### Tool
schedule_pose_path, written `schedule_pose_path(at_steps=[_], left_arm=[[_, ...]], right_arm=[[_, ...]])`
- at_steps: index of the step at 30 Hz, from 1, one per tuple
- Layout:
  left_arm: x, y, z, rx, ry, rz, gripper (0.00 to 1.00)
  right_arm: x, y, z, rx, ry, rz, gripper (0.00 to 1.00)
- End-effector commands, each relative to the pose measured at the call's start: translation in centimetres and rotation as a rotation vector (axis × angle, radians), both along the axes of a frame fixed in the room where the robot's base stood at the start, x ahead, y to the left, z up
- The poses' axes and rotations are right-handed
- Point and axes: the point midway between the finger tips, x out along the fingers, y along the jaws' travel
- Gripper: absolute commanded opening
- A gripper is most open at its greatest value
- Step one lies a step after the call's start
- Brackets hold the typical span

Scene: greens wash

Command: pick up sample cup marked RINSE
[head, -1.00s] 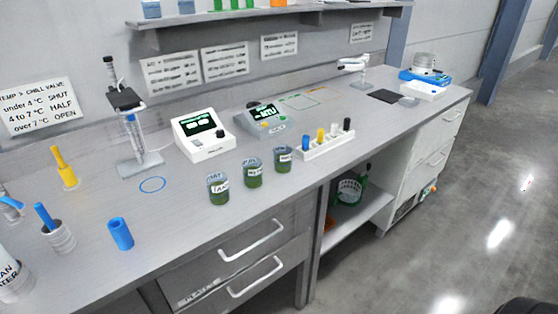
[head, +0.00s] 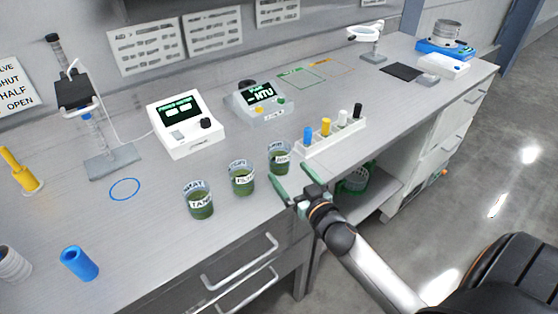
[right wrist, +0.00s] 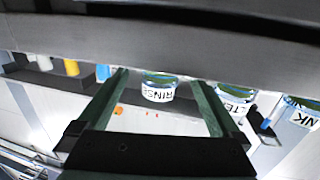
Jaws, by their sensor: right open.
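The sample cup marked RINSE (head: 279,157) is a clear cup of green contents with a white label, rightmost of three cups near the bench's front edge. Its label reads RINSE in the right wrist view (right wrist: 158,93), where the cup shows between my fingers. My right gripper (head: 293,181) is open and empty, just in front of this cup and apart from it. The FILTER cup (head: 241,180) and the TANK cup (head: 199,202) stand to its left. My left gripper is in neither view.
A white rack (head: 331,138) with several coloured pieces stands just right of and behind the RINSE cup. Behind the cups are a white meter (head: 186,124) and a grey meter (head: 259,103). A blue cylinder (head: 79,263) stands at front left. Drawer handles project below the bench edge.

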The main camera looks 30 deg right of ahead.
Motion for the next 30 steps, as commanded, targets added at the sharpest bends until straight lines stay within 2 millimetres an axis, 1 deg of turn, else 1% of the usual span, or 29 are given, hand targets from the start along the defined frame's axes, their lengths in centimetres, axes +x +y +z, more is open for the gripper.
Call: schedule_pose_path(at_steps=[1, 7, 12, 17, 21, 26, 27, 30], left_arm=[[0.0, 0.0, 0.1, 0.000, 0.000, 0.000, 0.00], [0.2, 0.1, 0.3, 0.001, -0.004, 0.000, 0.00], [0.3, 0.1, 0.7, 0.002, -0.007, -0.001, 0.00], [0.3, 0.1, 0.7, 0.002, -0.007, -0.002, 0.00], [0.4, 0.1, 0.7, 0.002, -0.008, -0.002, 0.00], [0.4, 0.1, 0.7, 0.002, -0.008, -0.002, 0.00], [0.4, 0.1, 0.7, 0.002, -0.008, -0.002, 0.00], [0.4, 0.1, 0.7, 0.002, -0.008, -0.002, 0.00]], right_arm=[[0.5, -0.1, 0.0, -0.001, 0.000, 0.000, 1.00], [1.6, -0.2, 0.0, -0.002, 0.000, -0.001, 1.00], [3.9, -0.2, 0.2, -0.002, -0.002, -0.001, 1.00], [5.6, -0.4, -0.1, -0.001, 0.000, -0.001, 1.00], [6.1, -0.4, -0.1, -0.001, 0.001, -0.001, 1.00], [6.0, -0.4, -0.2, -0.001, 0.001, 0.000, 1.00], [6.0, -0.4, -0.2, -0.001, 0.001, 0.000, 0.98], [6.0, -0.4, -0.2, -0.001, 0.001, 0.000, 0.86]])
